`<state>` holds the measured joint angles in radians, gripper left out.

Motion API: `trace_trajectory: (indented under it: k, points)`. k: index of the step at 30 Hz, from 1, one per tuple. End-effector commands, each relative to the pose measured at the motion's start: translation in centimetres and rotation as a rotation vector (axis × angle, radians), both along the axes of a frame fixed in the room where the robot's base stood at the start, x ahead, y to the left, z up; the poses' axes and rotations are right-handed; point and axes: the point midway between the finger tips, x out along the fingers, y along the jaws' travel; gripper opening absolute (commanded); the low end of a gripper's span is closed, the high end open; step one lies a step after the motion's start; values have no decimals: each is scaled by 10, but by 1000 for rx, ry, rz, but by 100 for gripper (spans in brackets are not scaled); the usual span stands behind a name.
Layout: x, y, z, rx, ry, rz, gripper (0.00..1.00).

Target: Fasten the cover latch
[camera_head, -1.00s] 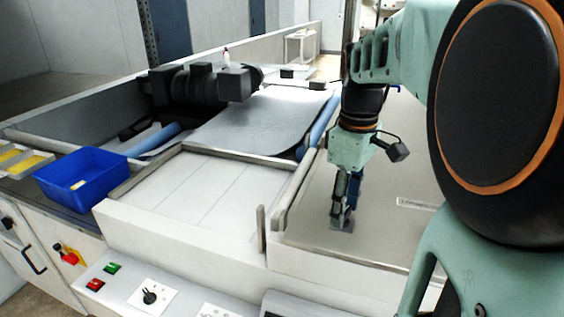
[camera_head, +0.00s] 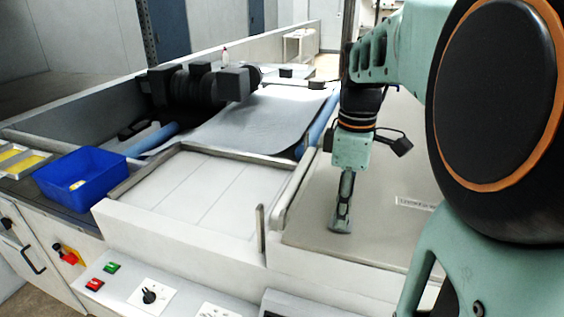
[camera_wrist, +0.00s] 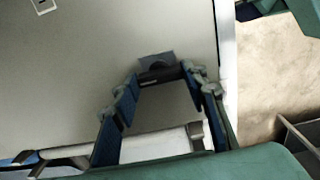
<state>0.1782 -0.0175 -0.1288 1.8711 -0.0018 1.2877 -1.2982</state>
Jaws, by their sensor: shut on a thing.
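The cover (camera_head: 385,225) is a flat beige-grey panel at the right of the machine; it also shows in the wrist view (camera_wrist: 95,65). A small grey latch piece with a dark bar (camera_wrist: 156,63) lies on the cover, between my fingertips. In the head view the latch (camera_head: 341,230) shows only as a small grey patch under my gripper (camera_head: 343,218). My gripper points down at it and is shut on it; in the wrist view the fingers (camera_wrist: 160,80) flank the dark bar. I cannot tell whether the latch is fastened.
A raised pale rail (camera_head: 292,195) runs along the cover's left side, with a thin upright post (camera_head: 261,228) near its front end. A white bed (camera_head: 210,190) and a blue bin (camera_head: 85,178) lie further left. A small label (camera_head: 415,203) sits on the cover.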

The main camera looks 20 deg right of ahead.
Motion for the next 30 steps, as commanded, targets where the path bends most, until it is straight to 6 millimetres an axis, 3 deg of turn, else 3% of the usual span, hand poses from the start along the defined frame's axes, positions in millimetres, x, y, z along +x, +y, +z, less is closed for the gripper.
trace_trajectory:
  k: [2,3,7,19,30]
  points:
    - [1,0,1,-1,-2,4,16]
    - [1,0,1,-1,-2,3,43]
    - [0,0,1,-1,-2,2,58]
    - [1,0,8,-2,-3,0,58]
    - [1,0,81,-2,-5,1,58]
